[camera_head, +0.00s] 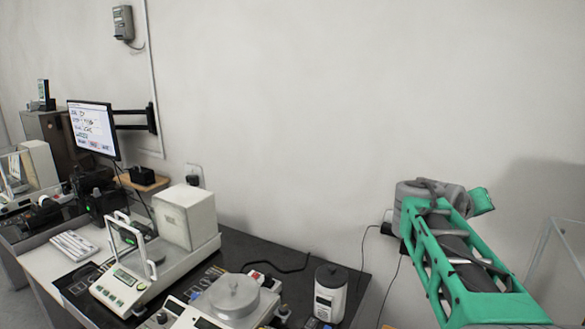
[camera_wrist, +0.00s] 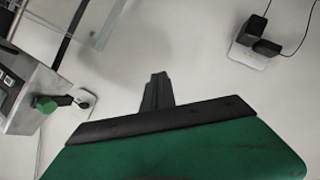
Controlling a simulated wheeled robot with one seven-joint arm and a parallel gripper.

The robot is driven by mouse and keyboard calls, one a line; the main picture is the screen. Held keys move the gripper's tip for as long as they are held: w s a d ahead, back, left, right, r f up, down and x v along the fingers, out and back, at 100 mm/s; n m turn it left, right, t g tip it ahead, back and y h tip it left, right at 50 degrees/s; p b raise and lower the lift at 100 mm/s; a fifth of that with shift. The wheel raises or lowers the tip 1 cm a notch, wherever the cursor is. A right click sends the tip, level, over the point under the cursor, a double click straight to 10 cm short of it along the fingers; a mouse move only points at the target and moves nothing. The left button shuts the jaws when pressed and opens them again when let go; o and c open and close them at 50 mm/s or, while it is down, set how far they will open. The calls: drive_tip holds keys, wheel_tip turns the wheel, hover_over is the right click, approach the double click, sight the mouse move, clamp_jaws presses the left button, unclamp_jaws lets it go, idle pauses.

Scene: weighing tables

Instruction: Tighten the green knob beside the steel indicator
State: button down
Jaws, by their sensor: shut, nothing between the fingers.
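The green knob (camera_wrist: 44,104) shows at the left of the wrist view, on the side of a steel housing (camera_wrist: 33,82) cut off by the left edge; this looks like the steel indicator. A dark plug or cable end is just right of the knob. My gripper (camera_wrist: 158,78) is in the middle of the wrist view, its dark fingers together and empty. It is apart from the knob, to its right, with bare wall behind it. In the head view my arm is raised at the right; the knob and steel indicator cannot be made out there.
A clear-walled case (camera_head: 560,245) stands at the right edge. Plugs on a wall socket (camera_wrist: 255,45) hang cables at the upper right. The dark table (camera_head: 258,252) carries a balance (camera_head: 122,287), a white box (camera_head: 186,218) and a white canister (camera_head: 330,292). The wall between is bare.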

drive_tip(key=d+r+m+g+h+p, duration=0.1)
drive_tip(key=d+r+g+h+p, duration=0.1)
drive_tip(key=d+r+h, duration=0.45)
drive_tip(key=s+d+r+m+g+h, duration=0.1)
drive_tip(key=s+d+r+g+h, duration=0.1)
drive_tip(key=d, duration=0.5)
drive_tip(key=s+d+r+m+g+h, duration=0.1)
drive_tip(key=s+d+r+g, duration=0.4)
drive_tip(key=s+d+r, duration=0.1)
drive_tip(key=shift+s+d+r+m+h+b, duration=0.35)
drive_tip(key=shift+s+d+r+m, duration=0.05)
drive_tip(key=shift+d+r, duration=0.4)
drive_tip(key=shift+w+p, duration=0.1)
drive_tip(key=shift+p, duration=0.2)
drive_tip(key=shift+w+f, duration=0.1)
drive_tip(key=shift+f, duration=0.1)
drive_tip(key=shift+w+d+f+p, duration=0.15)
drive_tip(key=shift+f+p, duration=0.2)
drive_tip(key=shift+p, duration=0.25)
drive_tip(key=shift+w+d+f+p, duration=0.1)
drive_tip(key=shift+f+p, duration=0.2)
drive_tip(key=shift+p, duration=0.05)
